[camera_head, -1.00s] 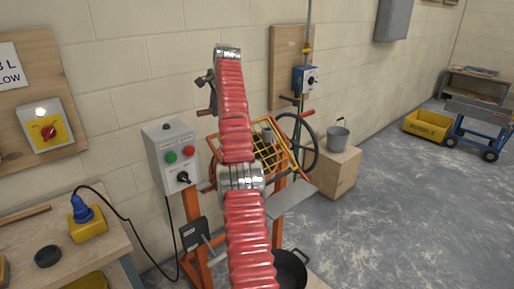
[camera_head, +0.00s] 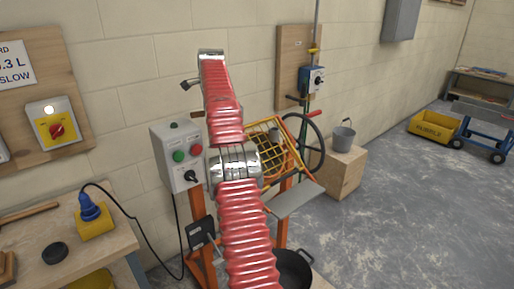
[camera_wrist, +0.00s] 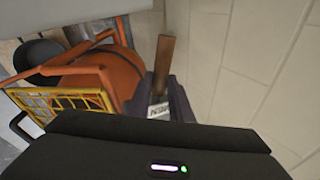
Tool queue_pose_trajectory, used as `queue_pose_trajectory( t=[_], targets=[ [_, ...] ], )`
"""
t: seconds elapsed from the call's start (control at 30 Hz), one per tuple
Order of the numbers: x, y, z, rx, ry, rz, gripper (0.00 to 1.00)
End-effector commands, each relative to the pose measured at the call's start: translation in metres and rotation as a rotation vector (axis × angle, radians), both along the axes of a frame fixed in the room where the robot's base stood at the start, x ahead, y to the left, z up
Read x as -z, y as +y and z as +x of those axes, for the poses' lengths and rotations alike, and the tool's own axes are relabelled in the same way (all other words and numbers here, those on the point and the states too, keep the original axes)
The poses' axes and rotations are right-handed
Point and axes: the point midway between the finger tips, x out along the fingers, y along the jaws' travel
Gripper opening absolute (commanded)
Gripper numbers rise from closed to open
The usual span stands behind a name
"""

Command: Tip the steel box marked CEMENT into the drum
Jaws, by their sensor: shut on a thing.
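In the wrist view my gripper (camera_wrist: 160,92) is shut on the steel box (camera_wrist: 160,108), of which a small grey part with a white label shows. The label is too small to read. A brown wooden bar (camera_wrist: 166,62) stands out beyond the fingers. The orange drum (camera_wrist: 120,62) is left of the held box, with the yellow grid guard (camera_wrist: 62,101) lower left. In the head view the guard (camera_head: 265,137) shows right of my red-sleeved arm, which hides most of the drum and the held box.
A grey control box (camera_head: 176,157) stands left of my arm. A black handwheel (camera_head: 321,150) is right of the guard. A bucket (camera_head: 343,138) sits on a wooden block (camera_head: 344,172). A workbench (camera_head: 62,230) is at left.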

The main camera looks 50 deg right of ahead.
Motion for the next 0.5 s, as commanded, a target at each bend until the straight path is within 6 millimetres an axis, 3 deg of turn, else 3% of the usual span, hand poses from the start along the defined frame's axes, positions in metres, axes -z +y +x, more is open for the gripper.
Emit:
queue_pose_trajectory(
  t=[0.23,0.5],
  targets=[
    [0.002,0.039,0.017,0.041,-0.002,-0.003,0.0],
    [0.006,0.049,0.021,0.057,-0.001,-0.002,0.0]
  ],
)
